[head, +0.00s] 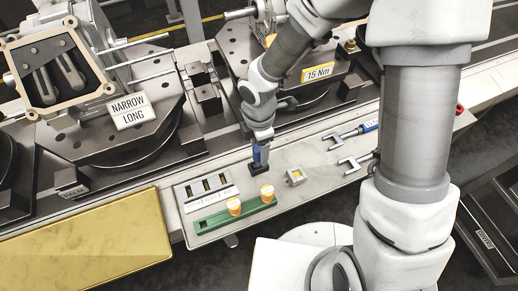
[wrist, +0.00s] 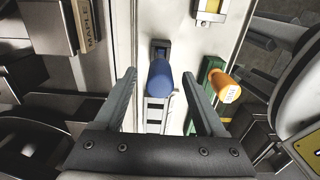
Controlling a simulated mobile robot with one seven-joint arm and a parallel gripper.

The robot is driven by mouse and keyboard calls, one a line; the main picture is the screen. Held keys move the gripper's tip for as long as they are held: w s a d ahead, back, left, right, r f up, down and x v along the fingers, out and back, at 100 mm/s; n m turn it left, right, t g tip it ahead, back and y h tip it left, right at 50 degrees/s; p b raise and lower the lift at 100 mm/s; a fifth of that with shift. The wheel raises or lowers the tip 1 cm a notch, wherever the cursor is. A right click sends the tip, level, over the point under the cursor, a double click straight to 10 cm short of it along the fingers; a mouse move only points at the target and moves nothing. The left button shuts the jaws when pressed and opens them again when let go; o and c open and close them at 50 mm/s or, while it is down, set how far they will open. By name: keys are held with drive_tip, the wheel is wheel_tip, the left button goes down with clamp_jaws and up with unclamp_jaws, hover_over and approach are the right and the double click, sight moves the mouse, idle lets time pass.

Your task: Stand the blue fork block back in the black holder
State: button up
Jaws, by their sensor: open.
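The blue fork block (wrist: 160,78) looks like a rounded blue post. It appears upright, its lower end at a small black holder (wrist: 161,47). In the head view the blue block (head: 260,156) shows just below my gripper (head: 261,143), above the black holder (head: 260,169). In the wrist view my gripper (wrist: 159,75) is open, with one finger on each side of the blue block and gaps showing. The block's lower end is hidden, so I cannot tell how deep it sits.
A slotted rack (head: 207,187) and a green tray (head: 212,222) with two orange-topped pieces (head: 235,207) stand at the left of the pale bench. A small yellow-windowed block (head: 295,177) and fork-ended tools (head: 352,163) lie to the right. Dark fixtures (head: 110,128) line the conveyor behind.

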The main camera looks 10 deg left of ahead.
wheel_tip(320, 180, up, 15)
drive_tip(key=p, duration=0.3)
drive_tip(key=shift+p, duration=0.4)
